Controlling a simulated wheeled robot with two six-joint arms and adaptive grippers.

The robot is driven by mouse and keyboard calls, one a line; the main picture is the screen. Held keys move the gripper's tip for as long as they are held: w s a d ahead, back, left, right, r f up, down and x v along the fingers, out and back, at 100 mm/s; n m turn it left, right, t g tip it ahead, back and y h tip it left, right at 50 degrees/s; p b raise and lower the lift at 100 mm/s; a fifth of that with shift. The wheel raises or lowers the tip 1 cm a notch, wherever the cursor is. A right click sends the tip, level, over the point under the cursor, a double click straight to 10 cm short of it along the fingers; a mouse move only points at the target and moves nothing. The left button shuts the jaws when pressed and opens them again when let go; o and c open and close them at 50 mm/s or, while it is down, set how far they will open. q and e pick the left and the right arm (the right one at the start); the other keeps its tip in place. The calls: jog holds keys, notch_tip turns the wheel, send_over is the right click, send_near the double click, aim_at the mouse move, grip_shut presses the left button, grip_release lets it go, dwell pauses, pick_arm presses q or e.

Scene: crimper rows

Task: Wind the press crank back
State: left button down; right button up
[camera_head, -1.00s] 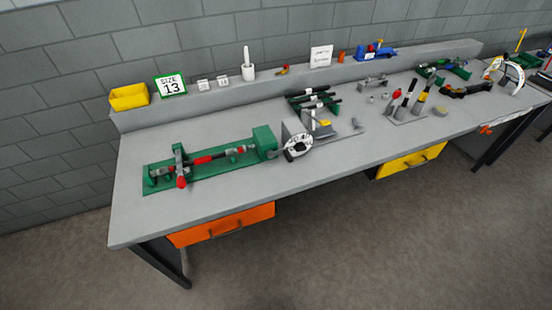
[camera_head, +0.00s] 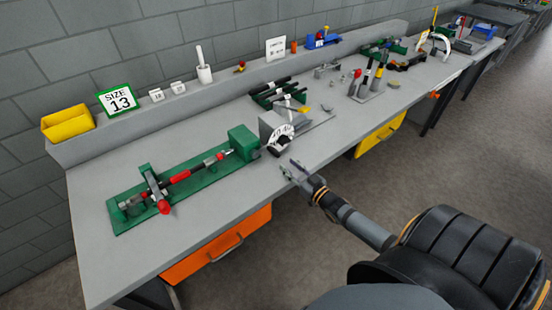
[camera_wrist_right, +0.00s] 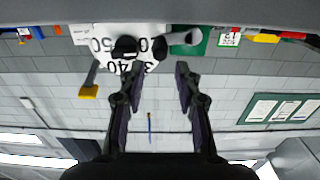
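A green bench press (camera_head: 195,185) lies along the near left of the bench, with a red-and-grey shaft along it. A crank-like cross handle with a red knob (camera_head: 164,207) stands at its left end. My right gripper (camera_head: 294,171) is at the bench's front edge, right of the press and just in front of a grey device with a white numbered dial (camera_head: 281,139). Its fingers are apart and empty. In the right wrist view the open fingers (camera_wrist_right: 156,72) sit below the numbered dial (camera_wrist_right: 105,45), and that picture looks upside down. My left gripper is not in view.
A tool stand (camera_head: 366,94) is further right. An orange drawer (camera_head: 217,247) hangs under the front edge. Bare bench lies behind the press.

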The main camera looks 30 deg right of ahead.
aim_at(278, 156)
jog(key=w, duration=0.4)
jog(key=w+b, duration=0.1)
jog(key=w, duration=0.2)
jog(key=shift+a+f, duration=0.1)
jog(key=shift+a, duration=0.2)
grip_shut()
